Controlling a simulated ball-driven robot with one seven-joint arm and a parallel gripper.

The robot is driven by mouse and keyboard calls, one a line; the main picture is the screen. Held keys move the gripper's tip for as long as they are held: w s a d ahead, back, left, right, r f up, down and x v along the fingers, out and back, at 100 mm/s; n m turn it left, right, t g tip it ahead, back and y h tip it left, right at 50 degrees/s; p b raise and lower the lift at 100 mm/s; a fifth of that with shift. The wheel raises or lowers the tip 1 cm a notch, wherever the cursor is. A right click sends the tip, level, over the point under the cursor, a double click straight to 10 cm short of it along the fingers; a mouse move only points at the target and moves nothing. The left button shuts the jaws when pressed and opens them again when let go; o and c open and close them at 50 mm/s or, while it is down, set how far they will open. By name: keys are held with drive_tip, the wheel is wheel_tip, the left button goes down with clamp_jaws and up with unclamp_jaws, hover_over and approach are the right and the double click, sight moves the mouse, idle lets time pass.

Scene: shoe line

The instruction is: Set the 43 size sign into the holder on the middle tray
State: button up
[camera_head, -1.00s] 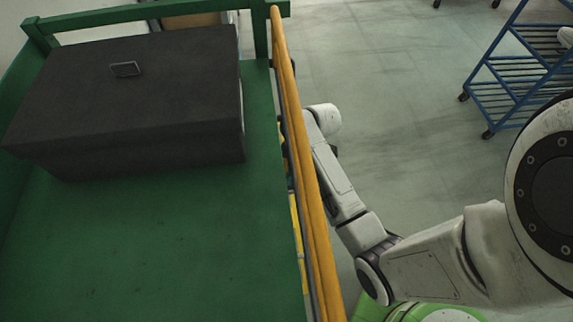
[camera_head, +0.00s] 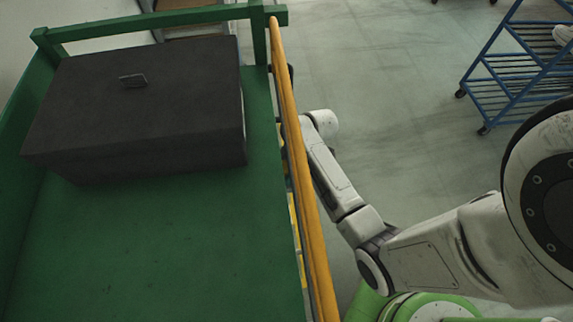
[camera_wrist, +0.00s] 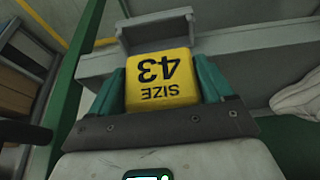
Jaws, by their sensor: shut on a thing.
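The yellow 43 size sign (camera_wrist: 161,92) is in the wrist view, its black "SIZE 43" lettering upside down in the picture. My gripper (camera_wrist: 160,68) is shut on it, with a teal finger on each side. A grey, bracket-like holder (camera_wrist: 155,30) stands just beyond the sign's far edge, on a grey tray (camera_wrist: 240,60). Whether the sign touches the holder I cannot tell. In the head view my gripper is hidden behind the green structure and the orange rail.
A white shoe (camera_wrist: 297,95) lies at the right of the wrist view. In the head view, a black box (camera_head: 135,110) sits on a green surface (camera_head: 170,240) with an orange rail (camera_head: 297,170) along its edge. A blue rack (camera_head: 515,75) stands on open floor at upper right.

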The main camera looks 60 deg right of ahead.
drive_tip(key=shift+f, duration=0.2)
drive_tip(key=shift+f+b, duration=1.5)
drive_tip(key=shift+b, duration=0.15)
drive_tip(key=shift+f, duration=0.15)
drive_tip(key=shift+s+a+f, duration=0.1)
drive_tip(key=shift+s+f, duration=0.15)
drive_tip(key=shift+f, duration=0.15)
drive_tip(key=o, duration=1)
drive_tip(key=shift+f+b, duration=0.1)
drive_tip(key=shift+b, duration=0.2)
drive_tip(key=shift+s+r+p, duration=0.2)
drive_tip(key=shift+r+p, duration=0.9)
drive_tip(key=shift+p, duration=0.05)
drive_tip(key=shift+d+p+v, duration=0.15)
drive_tip(key=shift+p+v, duration=0.7)
drive_tip(key=shift+v, duration=1.45)
drive_tip(key=shift+d+p+v, duration=0.15)
drive_tip(key=shift+p+v, duration=0.65)
drive_tip(key=shift+v, duration=1.55)
